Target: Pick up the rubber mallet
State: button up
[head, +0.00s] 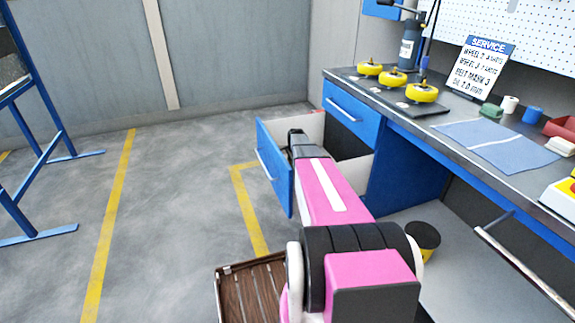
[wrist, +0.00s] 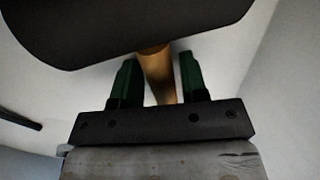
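The rubber mallet lies inside the open drawer (head: 275,165). In the wrist view its black head (wrist: 110,28) fills the top left, and its tan wooden handle (wrist: 157,73) runs down from it. My gripper (wrist: 159,65) has its two green fingers on either side of the handle near the head, with a visible gap on each side. It is open. The lower end of the handle is hidden behind my gripper's body. In the head view my pink arm reaches into the drawer and hides the mallet.
Pale drawer walls stand close around my gripper. Above the drawer, the workbench (head: 470,127) holds yellow wheels (head: 422,93), a service sign (head: 480,66) and a blue cloth (head: 498,145). A dark bin (head: 424,240) stands under it.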

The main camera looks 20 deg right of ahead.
grip_shut()
jog(key=shift+r, duration=0.1)
